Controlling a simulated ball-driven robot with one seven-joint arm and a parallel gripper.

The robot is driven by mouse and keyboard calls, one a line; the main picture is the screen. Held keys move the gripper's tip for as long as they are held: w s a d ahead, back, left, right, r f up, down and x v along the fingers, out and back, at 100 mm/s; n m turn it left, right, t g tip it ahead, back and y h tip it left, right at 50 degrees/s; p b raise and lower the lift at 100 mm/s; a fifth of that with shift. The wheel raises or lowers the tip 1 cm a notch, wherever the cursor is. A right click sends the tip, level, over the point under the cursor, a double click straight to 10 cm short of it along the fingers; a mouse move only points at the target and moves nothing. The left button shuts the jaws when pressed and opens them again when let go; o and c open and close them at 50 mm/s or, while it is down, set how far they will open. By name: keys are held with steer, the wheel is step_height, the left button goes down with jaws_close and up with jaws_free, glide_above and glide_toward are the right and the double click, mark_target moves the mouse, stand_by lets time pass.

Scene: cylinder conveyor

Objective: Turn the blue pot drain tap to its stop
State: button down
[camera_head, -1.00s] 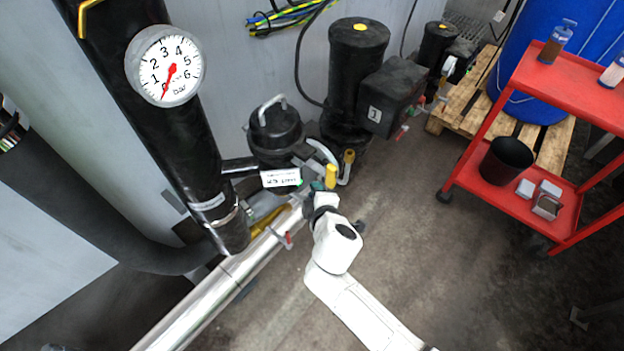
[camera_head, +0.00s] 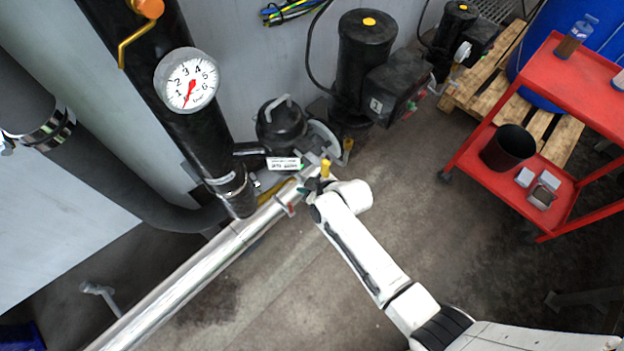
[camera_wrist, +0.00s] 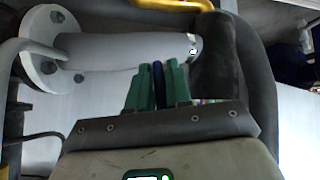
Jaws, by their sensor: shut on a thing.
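The black pot (camera_head: 280,125) with a bail handle stands by the wall at the middle of the head view, a white label in front of it. My gripper (camera_wrist: 157,88) has green fingers, seen in the wrist view closed on a narrow dark blue piece, the drain tap (camera_wrist: 158,76). Only a thin strip of the tap shows between the fingers. In the head view my gripper (camera_head: 304,189) is low in front of the pot, beside the shiny pipe. There my white wrist partly covers it, and I cannot make out the tap.
A shiny pipe (camera_head: 190,262) runs from lower left to the pot. A yellow-topped part (camera_head: 325,168) stands close to my wrist. A black pump (camera_head: 365,50), a pressure gauge (camera_head: 187,79) and a red trolley (camera_head: 590,85) are around. The floor right of my arm is clear.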

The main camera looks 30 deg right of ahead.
steer(key=shift+s+a+f+m+y, duration=0.15)
steer(key=shift+a+m+y, duration=0.25)
steer(key=shift+y, duration=0.3)
steer(key=c, duration=1.1)
jaws_free()
steer(key=shift+c, duration=0.2)
steer(key=v, duration=1)
steer(key=shift+d+r, duration=0.2)
steer(key=shift+r, duration=0.2)
steer(key=shift+s, duration=0.1)
